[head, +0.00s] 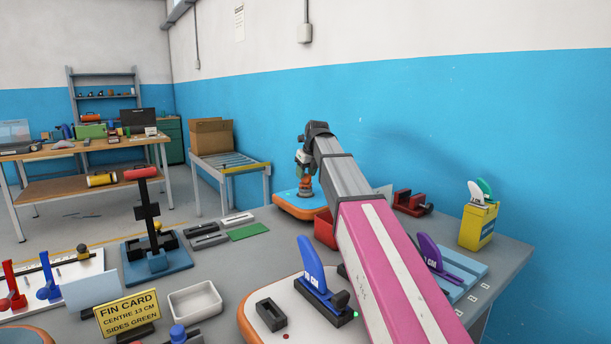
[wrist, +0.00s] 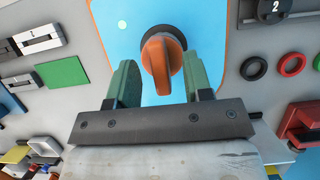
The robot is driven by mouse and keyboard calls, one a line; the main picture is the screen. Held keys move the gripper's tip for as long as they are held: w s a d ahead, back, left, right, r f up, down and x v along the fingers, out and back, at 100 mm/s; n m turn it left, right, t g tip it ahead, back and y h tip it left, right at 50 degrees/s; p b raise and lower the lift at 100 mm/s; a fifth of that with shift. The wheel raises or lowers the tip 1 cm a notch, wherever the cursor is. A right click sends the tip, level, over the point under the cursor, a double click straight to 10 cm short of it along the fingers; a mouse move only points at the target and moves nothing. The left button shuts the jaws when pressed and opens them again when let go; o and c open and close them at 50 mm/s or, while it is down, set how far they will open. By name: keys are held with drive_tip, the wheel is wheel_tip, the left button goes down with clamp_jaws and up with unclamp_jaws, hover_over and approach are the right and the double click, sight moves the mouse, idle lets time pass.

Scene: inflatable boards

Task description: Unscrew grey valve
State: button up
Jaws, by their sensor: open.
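A valve (wrist: 158,62) with an orange handle and a dark grey round part behind it stands on a blue board (wrist: 206,42) in the wrist view. My gripper (wrist: 160,78) is open, with one green finger on each side of the orange handle. Gaps show beside the handle, and nothing is gripped. In the head view, my gripper (head: 305,165) is small and points down above the orange-brown valve (head: 305,187) on the blue board (head: 286,199) with an orange rim. I cannot tell the exact height of the fingertips against the handle.
A green plate (head: 249,232) and grey blocks (head: 208,240) lie left of the board. A red clamp (head: 412,203) and a yellow container (head: 478,225) stand to the right. Red and green rings (wrist: 292,65) lie beside the board. My arm hides part of the table.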

drive_tip(key=v, duration=0.9)
drive_tip(key=shift+r, duration=0.35)
drive_tip(key=shift+s, duration=0.1)
